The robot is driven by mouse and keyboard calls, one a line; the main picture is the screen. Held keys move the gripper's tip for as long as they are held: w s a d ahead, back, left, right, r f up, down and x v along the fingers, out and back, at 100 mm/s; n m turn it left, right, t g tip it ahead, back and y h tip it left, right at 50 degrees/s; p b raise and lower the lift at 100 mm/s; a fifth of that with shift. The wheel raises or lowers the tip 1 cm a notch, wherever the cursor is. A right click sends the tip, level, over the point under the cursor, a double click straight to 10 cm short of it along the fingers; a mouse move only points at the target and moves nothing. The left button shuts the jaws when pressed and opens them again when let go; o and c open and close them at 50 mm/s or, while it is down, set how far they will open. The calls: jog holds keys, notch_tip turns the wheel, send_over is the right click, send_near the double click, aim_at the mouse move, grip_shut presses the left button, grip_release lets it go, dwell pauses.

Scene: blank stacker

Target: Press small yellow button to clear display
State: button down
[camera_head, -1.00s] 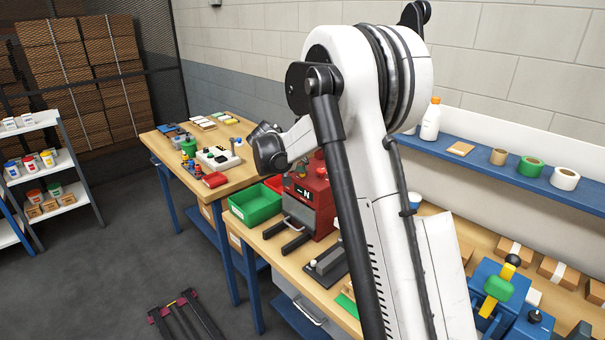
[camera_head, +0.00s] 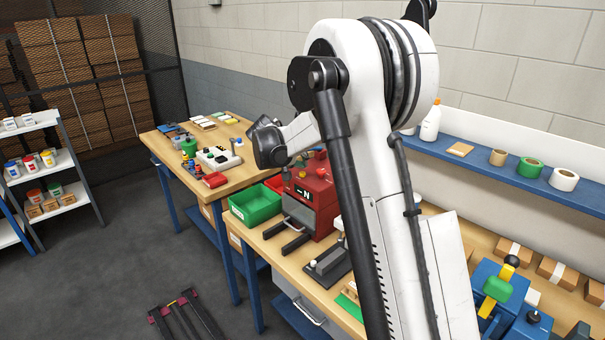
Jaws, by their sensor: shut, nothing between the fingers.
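The red machine (camera_head: 322,192) stands on the near workbench, left of my arm. Its dark display (camera_head: 303,191) faces forward and shows light marks that look like "-N". Small coloured parts sit on top of the machine; a tiny yellowish one (camera_head: 302,174) is among them, too small to tell if it is the button. My white arm covers the machine's right side. My gripper cannot be made out; the arm's dark rounded joint (camera_head: 268,146) shows above and left of the machine.
A green bin (camera_head: 254,204) stands left of the machine. A grey-black device (camera_head: 328,264) stands in front of it. The left table (camera_head: 165,145) holds a white control box (camera_head: 218,158). A blue shelf (camera_head: 462,147) runs along the wall. The floor at left is mostly clear.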

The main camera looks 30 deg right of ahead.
aim_at(302, 173)
jog(key=shift+r+p, duration=0.85)
jog(key=shift+r, duration=1.6)
jog(key=shift+s+a, duration=0.1)
jog(key=s+a+r+n+t+y+b, duration=0.1)
jog(key=s+a+b, duration=0.1)
jog(key=s+a, duration=0.35)
jog(key=s+a+r+y+b, duration=0.1)
jog(key=s+a+y+b, duration=0.15)
jog(key=s, duration=0.65)
jog(key=s+a+r+n+t+y+b, duration=0.1)
jog(key=s+a+b, duration=0.1)
jog(key=s+a, duration=0.35)
jog(key=s+a+f+y+b, duration=0.1)
jog(key=s+a+f, duration=0.2)
jog(key=s, duration=0.4)
jog(key=s+a+f+n+y+b, duration=0.1)
jog(key=s+a+f+b, duration=0.1)
jog(key=s+f, duration=0.3)
jog(key=s+a+f+t+y+b, duration=0.1)
jog(key=s+a+f, duration=0.3)
jog(key=s, duration=0.7)
jog(key=shift+s+n+y+b, duration=0.2)
jog(key=shift+n+y+b, duration=0.15)
jog(key=shift+b, duration=0.25)
